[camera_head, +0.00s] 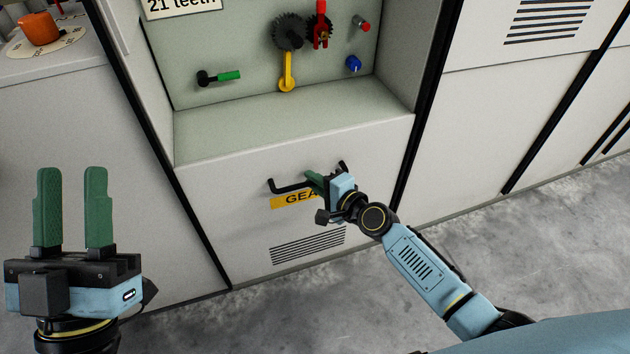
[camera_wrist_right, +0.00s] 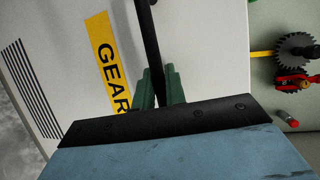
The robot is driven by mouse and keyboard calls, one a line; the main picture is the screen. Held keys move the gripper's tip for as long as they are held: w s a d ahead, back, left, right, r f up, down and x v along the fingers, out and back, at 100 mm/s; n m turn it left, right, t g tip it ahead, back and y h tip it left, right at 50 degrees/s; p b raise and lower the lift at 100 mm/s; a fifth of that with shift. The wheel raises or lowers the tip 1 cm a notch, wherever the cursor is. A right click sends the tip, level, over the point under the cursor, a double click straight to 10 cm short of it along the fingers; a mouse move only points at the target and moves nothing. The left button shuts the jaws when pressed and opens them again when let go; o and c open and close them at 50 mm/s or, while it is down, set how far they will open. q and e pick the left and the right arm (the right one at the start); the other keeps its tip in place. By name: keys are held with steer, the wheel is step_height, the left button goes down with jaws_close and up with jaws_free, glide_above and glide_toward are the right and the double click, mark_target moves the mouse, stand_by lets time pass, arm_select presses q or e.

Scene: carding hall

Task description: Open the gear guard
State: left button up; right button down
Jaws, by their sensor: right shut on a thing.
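The gear guard (camera_head: 230,200) is a white panel below a recessed bay, with a black bar handle (camera_head: 288,187) and a yellow label (camera_head: 288,201) reading "GEA…". In the right wrist view the yellow label (camera_wrist_right: 105,60) reads "GEAR" and the black handle (camera_wrist_right: 148,40) runs between green fingers. My right gripper (camera_head: 315,180) is shut on the handle; it also shows in the right wrist view (camera_wrist_right: 158,90). The right gripper hides part of the handle and label. My left gripper (camera_head: 72,205) is open and empty, at the lower left, away from the panel.
The bay above holds dark gears (camera_head: 289,32), a yellow lever (camera_head: 287,75), a green-handled lever (camera_head: 228,76), a red clamp-like part (camera_head: 320,25) and a blue knob (camera_head: 353,63). White cabinets flank the panel. Grey floor (camera_head: 540,240) is clear at the right.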

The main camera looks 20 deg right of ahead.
steer(key=c, duration=1.5)
jaws_free()
steer(key=shift+o, duration=0.2)
